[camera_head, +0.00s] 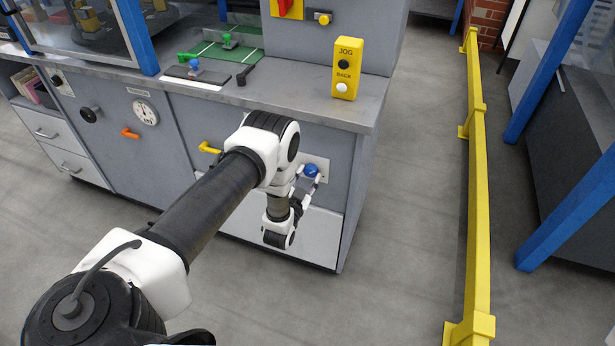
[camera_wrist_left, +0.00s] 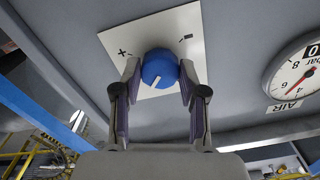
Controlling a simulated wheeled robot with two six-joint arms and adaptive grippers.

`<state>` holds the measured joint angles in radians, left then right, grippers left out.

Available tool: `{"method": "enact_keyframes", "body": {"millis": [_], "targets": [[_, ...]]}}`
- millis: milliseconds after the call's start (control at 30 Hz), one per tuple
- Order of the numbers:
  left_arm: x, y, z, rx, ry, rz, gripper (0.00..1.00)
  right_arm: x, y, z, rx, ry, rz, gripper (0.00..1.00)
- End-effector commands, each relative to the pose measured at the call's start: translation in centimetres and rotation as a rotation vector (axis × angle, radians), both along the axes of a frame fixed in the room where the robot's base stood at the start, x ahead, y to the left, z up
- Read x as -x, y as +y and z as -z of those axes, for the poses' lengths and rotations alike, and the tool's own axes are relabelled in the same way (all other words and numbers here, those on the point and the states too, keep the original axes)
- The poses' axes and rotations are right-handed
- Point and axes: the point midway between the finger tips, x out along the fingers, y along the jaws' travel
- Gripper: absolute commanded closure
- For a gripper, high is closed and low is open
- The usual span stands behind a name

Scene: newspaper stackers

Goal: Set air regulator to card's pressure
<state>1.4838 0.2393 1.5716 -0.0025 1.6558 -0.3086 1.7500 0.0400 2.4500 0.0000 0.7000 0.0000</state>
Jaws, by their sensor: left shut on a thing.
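The blue regulator knob (camera_head: 311,171) sits on a white plate on the front of the grey cabinet. In the left wrist view the knob (camera_wrist_left: 160,70) has a white mark at its lower edge, and its plate (camera_wrist_left: 196,22) carries plus and minus signs. My left gripper (camera_wrist_left: 160,74) is shut on the knob, one finger on each side; it also shows in the head view (camera_head: 309,177). A round gauge (camera_wrist_left: 300,68) marked bar and AIR, with a red needle, is partly cut off at the right; its exact reading cannot be told. No pressure card is clearly visible.
Another gauge (camera_head: 145,113), an orange lever (camera_head: 130,133) and a yellow handle (camera_head: 209,148) are on the cabinet front.

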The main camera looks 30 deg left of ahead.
Motion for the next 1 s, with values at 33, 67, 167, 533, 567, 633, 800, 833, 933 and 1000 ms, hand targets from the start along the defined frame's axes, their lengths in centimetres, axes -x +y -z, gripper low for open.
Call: {"method": "enact_keyframes", "body": {"millis": [33,67,167,533,567,633,800,833,933,1000], "targets": [[-0.05,0.0,-0.11,-0.03,0.005,0.001,0.93,0.0,0.0,-0.09,0.0,0.0,0.0,0.0],[-0.05,0.0,-0.11,-0.049,0.01,0.001,0.93,0.0,0.0,-0.11,0.0,0.0,0.0,0.0],[-0.05,0.0,-0.11,-0.105,0.023,0.001,0.93,0.0,0.0,-0.18,0.0,0.0,0.0,0.0],[-0.05,0.01,-0.09,-0.209,0.048,0.001,0.93,0.0,0.0,-0.28,0.0,0.0,0.0,0.0],[-0.06,0.02,-0.09,-0.21,0.049,0.001,0.93,0.0,0.0,-0.28,0.0,0.0,0.0,0.0],[-0.06,0.01,-0.08,-0.211,0.049,0.001,0.93,0.0,0.0,-0.28,0.0,0.0,0.0,0.0],[-0.06,0.01,-0.08,-0.211,0.049,0.001,0.93,0.0,0.0,-0.28,0.0,0.0,0.0,0.0],[-0.06,0.01,-0.08,-0.211,0.049,0.001,0.93,0.0,0.0,-0.28,0.0,0.0,0.0,0.0],[-0.06,0.0,-0.09,-0.211,0.049,0.001,0.41,0.0,0.0,-0.28,0.0,0.0,0.0,0.0],[-0.06,0.01,-0.08,-0.211,0.049,0.001,0.33,0.0,0.0,-0.28,0.0,0.0,0.0,0.0]]}}
